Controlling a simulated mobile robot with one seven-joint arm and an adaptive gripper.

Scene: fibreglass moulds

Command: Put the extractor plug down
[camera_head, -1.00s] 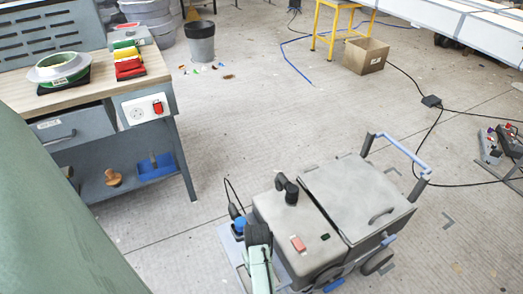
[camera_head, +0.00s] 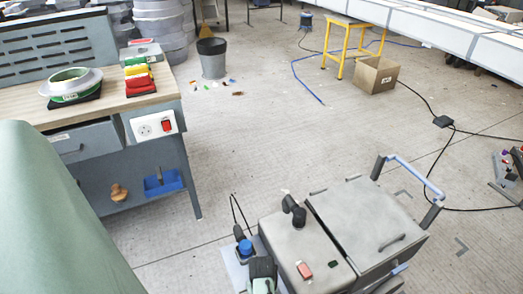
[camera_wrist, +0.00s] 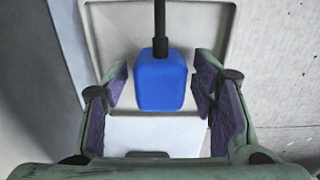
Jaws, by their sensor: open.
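The extractor plug is a blue block with a black cable. In the wrist view the plug (camera_wrist: 160,82) lies between the fingertips of my gripper (camera_wrist: 163,86), with a gap on both sides. My gripper is open and holds nothing. A shallow beige tray (camera_wrist: 92,30) with a raised rim lies around and behind the plug. In the head view the blue plug (camera_head: 245,248) shows low in the picture, left of the grey extractor unit (camera_head: 365,220), with my gripper (camera_head: 262,268) just in front of it. How the plug's underside rests is hidden.
A workbench (camera_head: 160,95) with a wall socket panel (camera_head: 155,128) stands at left. A grey bin (camera_head: 212,60), a yellow stool (camera_head: 352,40) and a cardboard box (camera_head: 376,75) stand farther back. Dark cables cross the floor at right. The middle floor is open.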

